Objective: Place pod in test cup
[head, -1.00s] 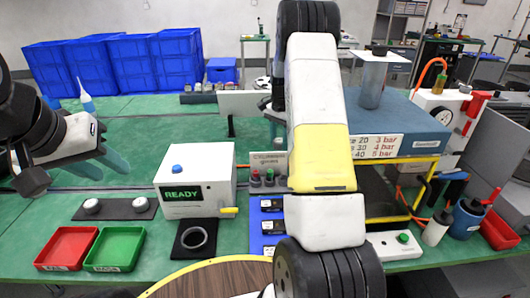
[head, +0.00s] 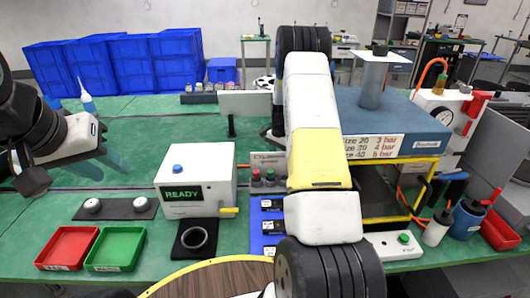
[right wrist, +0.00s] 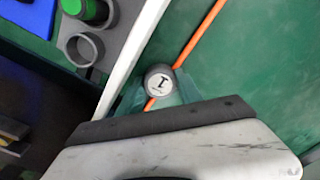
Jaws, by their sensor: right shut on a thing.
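The pod (right wrist: 158,80) is a small grey cylinder with a white, marked top, seen in the right wrist view. My right gripper (right wrist: 160,97) is shut on it, over green surface beside an orange line. A grey, open round cup (right wrist: 84,48) is at the upper left there, apart from the pod, beside a green round part. In the head view an empty-looking grey ring cup (head: 195,237) sits on a black square before the READY box. I cannot tell which is the test cup. My right gripper is hidden in the head view. My left gripper (head: 112,160) hangs at the left.
The white READY box (head: 196,182) stands mid-table. A red tray (head: 67,268) and a green tray (head: 115,268) lie at the front left. A blue-topped press station (head: 395,122) stands right. A white wall (right wrist: 130,55) lies between pod and open cup in the wrist view.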

